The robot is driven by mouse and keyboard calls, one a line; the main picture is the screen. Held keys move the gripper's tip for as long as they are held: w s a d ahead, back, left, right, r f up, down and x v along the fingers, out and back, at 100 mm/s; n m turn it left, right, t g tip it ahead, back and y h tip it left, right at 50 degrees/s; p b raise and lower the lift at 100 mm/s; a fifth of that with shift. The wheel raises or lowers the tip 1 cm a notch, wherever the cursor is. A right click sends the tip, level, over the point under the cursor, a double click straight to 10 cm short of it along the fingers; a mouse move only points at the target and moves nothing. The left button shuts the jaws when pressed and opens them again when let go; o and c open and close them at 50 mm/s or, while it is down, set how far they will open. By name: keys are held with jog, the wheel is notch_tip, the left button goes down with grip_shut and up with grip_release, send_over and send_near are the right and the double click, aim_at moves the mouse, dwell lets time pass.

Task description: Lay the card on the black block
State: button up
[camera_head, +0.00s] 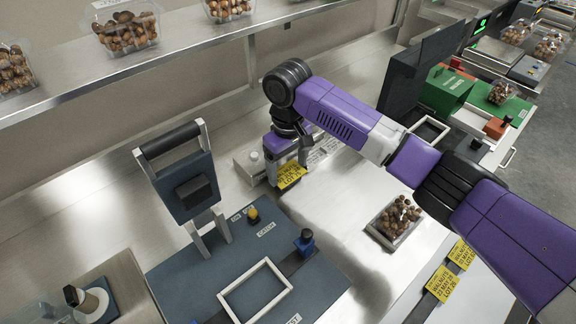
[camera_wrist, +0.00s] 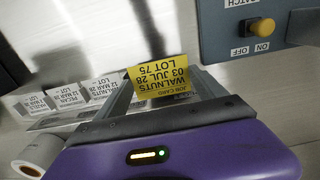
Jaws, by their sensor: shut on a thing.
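The card is a yellow job card printed WALNUTS 03 JUL 28 LOT 75. It is between my gripper's fingers (camera_wrist: 162,84) in the wrist view (camera_wrist: 158,74). In the head view the card (camera_head: 290,175) hangs tilted under my gripper (camera_head: 297,160), over the bench's back part. My gripper is shut on it. A dark strip (camera_head: 416,312) lies at the bench's front edge beside two other yellow cards (camera_head: 461,254) (camera_head: 440,283). I cannot tell whether this strip is the black block.
A blue-grey press (camera_head: 180,270) with a raised handle stands at left. An open tray of walnuts (camera_head: 372,229) sits right of centre. White labels (camera_wrist: 65,95) and a paper roll (camera_wrist: 38,152) lie near my gripper. A shelf (camera_head: 130,75) runs above. Bare metal lies between press and tray.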

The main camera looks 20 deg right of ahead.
aim_at(288, 174)
jog(key=o, duration=1.3)
jog(key=shift+f, duration=0.1)
jog(key=shift+c, duration=0.2)
notch_tip(288, 174, up, 12)
jog(key=shift+b, duration=0.35)
